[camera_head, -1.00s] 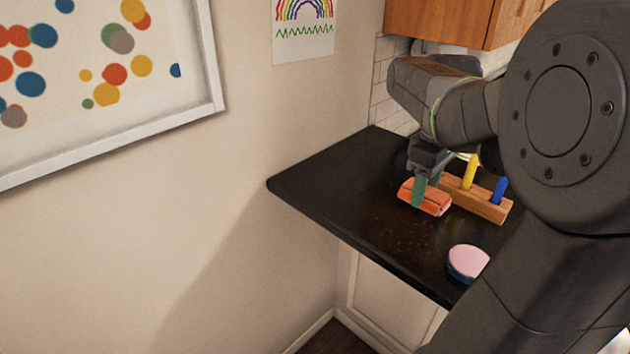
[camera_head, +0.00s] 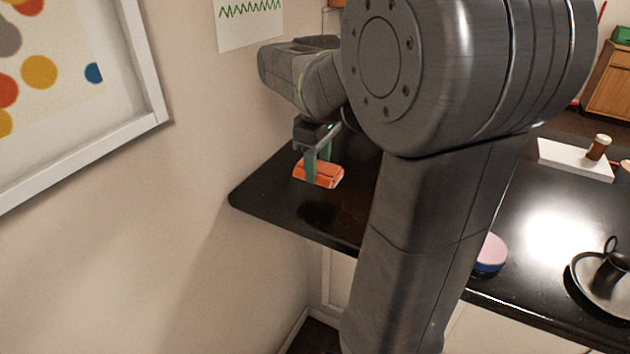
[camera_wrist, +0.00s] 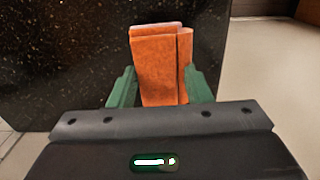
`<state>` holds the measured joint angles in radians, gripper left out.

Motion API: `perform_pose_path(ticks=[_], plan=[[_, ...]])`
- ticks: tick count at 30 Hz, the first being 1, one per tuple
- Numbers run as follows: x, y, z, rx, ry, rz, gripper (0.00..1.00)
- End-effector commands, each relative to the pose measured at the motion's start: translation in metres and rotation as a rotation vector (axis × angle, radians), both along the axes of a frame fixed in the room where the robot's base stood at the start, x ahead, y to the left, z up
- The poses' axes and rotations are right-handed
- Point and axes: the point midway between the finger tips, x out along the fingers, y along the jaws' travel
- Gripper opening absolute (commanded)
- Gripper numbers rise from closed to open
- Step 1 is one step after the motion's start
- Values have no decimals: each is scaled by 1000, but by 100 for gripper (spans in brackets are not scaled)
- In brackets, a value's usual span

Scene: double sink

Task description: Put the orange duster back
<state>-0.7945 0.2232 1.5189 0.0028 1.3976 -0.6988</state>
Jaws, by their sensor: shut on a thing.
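The orange duster (camera_head: 327,176) is a block held between the green fingers of my gripper (camera_head: 317,165). The gripper is shut on it, and it appears held above the left end of the black counter, with a dark shadow below it. In the wrist view the orange duster (camera_wrist: 160,62) stands between the two green fingers of my gripper (camera_wrist: 161,88), with the dark speckled counter behind it. The wooden pen holder is not visible now; my arm covers the middle of the counter.
A round pink and blue item (camera_head: 491,253) sits near the counter's front edge, right of my arm. A white tray (camera_head: 560,158) with a brown cup (camera_head: 598,147) lies farther back. A plate (camera_head: 592,285) with a black mug (camera_head: 612,270) is at the right. The wall borders the counter's left.

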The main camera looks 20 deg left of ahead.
Motion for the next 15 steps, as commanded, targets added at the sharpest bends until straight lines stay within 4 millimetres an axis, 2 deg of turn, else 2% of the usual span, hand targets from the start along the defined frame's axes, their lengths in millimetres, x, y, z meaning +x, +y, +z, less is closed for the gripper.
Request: perform_pose_path(ticks=[9,15], plan=[[0,-1,-38,-3,2,0,26],[0,0,-46,1,-1,0,26]])
